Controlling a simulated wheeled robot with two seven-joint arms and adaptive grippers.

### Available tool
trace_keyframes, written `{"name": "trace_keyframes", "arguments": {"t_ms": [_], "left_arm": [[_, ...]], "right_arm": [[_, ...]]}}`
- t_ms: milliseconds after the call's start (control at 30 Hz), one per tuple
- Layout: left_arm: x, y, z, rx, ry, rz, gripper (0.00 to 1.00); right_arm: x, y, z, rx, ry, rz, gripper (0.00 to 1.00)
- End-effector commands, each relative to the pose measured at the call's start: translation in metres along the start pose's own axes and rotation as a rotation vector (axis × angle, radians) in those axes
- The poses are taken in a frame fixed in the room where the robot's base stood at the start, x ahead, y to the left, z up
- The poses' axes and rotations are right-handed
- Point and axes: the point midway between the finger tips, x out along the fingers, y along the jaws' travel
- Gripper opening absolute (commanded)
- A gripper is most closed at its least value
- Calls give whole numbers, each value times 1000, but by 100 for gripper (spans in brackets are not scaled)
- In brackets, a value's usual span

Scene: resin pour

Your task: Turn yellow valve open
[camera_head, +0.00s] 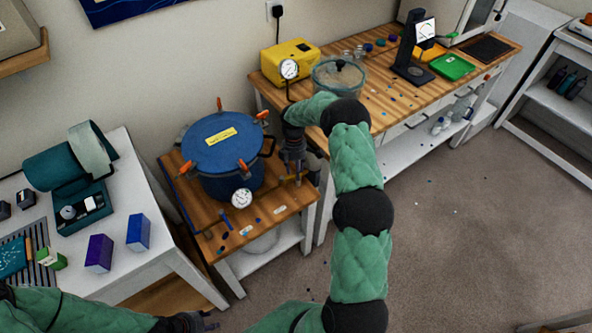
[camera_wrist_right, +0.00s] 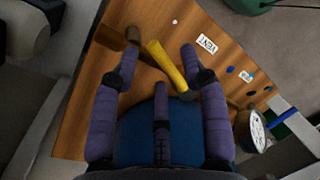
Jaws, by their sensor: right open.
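The yellow valve handle (camera_wrist_right: 166,65) shows in the right wrist view as a slanted bar over the wooden stand, joined to dark and brass-brown fittings (camera_wrist_right: 140,45). My right gripper (camera_wrist_right: 159,52) is open, one finger on each side of the handle, with a gap visible on both sides. In the head view my right gripper (camera_head: 294,168) points down at the right side of the blue pressure pot (camera_head: 232,150) and mostly hides the valve. My left gripper (camera_head: 200,324) is at the bottom edge, partly cut off; its jaws are unclear.
The pot stands on a small wooden stand (camera_head: 205,222), with a white gauge (camera_head: 241,198) on its front. A white table (camera_head: 165,262) holds purple and blue boxes at left. A wooden bench (camera_head: 395,105) carries a yellow pump (camera_head: 290,62) and glass chamber (camera_head: 338,75). Floor at right is clear.

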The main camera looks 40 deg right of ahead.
Motion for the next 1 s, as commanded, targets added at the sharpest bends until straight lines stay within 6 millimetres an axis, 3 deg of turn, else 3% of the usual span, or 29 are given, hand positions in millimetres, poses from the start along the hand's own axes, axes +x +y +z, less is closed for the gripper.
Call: {"name": "trace_keyframes", "arguments": {"t_ms": [600, 1000], "left_arm": [[0, 0, 0, 0, 0, 0, 40], [0, 0, 0, 0, 0, 0, 40]], "right_arm": [[-103, 1, 0, 0, 0, 4, 45], [-118, 0, 0, 0, 0, 2, 45]]}}
